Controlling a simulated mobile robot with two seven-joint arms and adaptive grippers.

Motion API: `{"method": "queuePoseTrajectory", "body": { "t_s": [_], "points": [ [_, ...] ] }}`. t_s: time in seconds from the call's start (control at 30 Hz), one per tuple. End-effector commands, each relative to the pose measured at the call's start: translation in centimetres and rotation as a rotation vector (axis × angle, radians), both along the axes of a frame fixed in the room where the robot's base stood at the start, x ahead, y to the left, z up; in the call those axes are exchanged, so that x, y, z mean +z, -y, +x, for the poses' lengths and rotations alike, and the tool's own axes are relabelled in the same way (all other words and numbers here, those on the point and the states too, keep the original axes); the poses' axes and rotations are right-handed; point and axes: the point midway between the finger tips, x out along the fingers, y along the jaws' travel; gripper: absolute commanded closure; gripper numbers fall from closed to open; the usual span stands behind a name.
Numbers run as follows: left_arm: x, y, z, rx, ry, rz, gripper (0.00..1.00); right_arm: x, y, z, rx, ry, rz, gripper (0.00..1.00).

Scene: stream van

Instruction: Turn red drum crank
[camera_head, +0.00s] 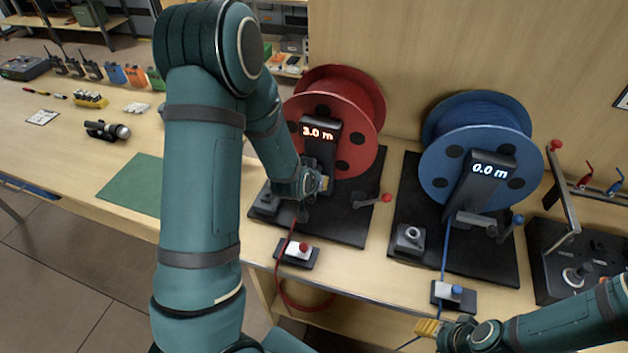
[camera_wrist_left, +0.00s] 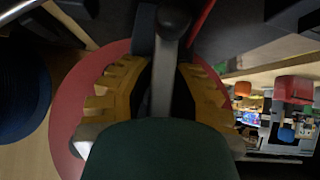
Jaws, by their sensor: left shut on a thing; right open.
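The red drum (camera_head: 345,95) stands on a black base (camera_head: 345,228), and its display reads 3.0 m. My left gripper (camera_head: 322,184) is at the lower front of this drum. In the left wrist view its yellow fingers (camera_wrist_left: 163,80) are shut on a dark grey bar, which appears to be the red drum crank (camera_wrist_left: 165,88). The gripper hides most of the crank in the head view. My right gripper (camera_head: 430,328) is open at the table's front edge, below the blue drum's switch.
The blue drum (camera_head: 475,125), reading 0.0 m, stands to the right. A red cable (camera_head: 281,285) loops below the table edge. Radios (camera_head: 75,65) stand far left.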

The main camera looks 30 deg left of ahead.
Motion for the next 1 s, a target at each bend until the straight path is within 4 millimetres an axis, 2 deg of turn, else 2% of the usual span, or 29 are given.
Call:
{"method": "queuePoseTrajectory", "body": {
  "t_s": [0.07, 0.1, 0.17, 0.57, 1.0],
  "points": [
    [0.3, -0.1, 0.2, 0.002, 0.009, 0.002, 1.0, 0.0, 0.0, 0.0, 0.0, 0.0, 0.0, 0.53],
    [0.3, -0.1, 0.2, 0.002, 0.01, 0.002, 0.69, 0.0, 0.0, 0.0, 0.0, 0.0, 0.0, 0.53],
    [0.3, -0.1, 0.2, 0.002, 0.009, 0.002, 0.52, 0.0, 0.0, 0.0, 0.0, 0.001, 0.0, 0.53],
    [0.5, 0.0, -0.2, 0.002, 0.004, 0.001, 0.52, 0.0, 0.0, 0.0, 0.0, 0.001, 0.0, 0.53],
    [5.4, 1.0, -5.0, 0.001, 0.007, 0.0, 0.52, 0.0, 0.0, 0.0, 0.0, 0.001, 0.0, 0.53]
  ]
}}
